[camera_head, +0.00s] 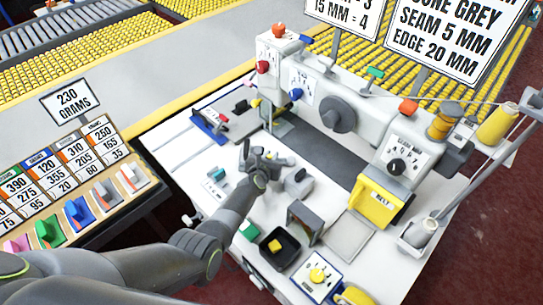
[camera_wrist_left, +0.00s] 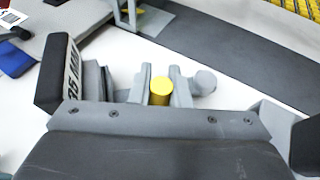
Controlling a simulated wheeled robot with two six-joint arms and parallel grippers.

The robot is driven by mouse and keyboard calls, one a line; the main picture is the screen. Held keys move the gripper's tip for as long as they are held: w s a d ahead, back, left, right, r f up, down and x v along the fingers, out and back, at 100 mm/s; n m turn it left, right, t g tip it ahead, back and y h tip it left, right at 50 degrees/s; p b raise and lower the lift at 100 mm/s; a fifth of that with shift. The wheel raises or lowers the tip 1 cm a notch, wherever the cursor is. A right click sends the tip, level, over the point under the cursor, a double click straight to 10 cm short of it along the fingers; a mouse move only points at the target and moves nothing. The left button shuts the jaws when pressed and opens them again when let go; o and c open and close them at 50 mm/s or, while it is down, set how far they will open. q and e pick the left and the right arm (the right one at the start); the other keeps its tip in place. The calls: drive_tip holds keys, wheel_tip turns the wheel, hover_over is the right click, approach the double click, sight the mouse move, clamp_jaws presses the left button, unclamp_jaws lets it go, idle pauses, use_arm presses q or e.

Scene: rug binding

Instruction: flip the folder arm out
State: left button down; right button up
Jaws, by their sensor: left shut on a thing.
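My left gripper (camera_head: 262,160) is over the white machine table, in front of the dark grey strip. In the left wrist view its two grey fingers (camera_wrist_left: 160,88) are shut on a yellow round peg (camera_wrist_left: 160,92). A grey part with a rounded end (camera_wrist_left: 203,82) lies just right of the fingers, and a dark block with a white "MM" label (camera_wrist_left: 62,75) stands to their left. These look like parts of the folder, but I cannot tell which is its arm. In the head view my gripper hides the peg. My right gripper is not in view.
The white sewing machine (camera_head: 345,112) with dials stands behind. A grey block (camera_head: 298,182) is close right of my gripper. A black tray with a yellow piece (camera_head: 268,252) and an upright grey frame (camera_head: 304,222) are nearer. A rack of coloured levers (camera_head: 78,215) is at left.

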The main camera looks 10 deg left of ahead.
use_arm(q)
drive_tip(key=c, duration=1.4)
unclamp_jaws()
drive_tip(key=shift+o, duration=0.2)
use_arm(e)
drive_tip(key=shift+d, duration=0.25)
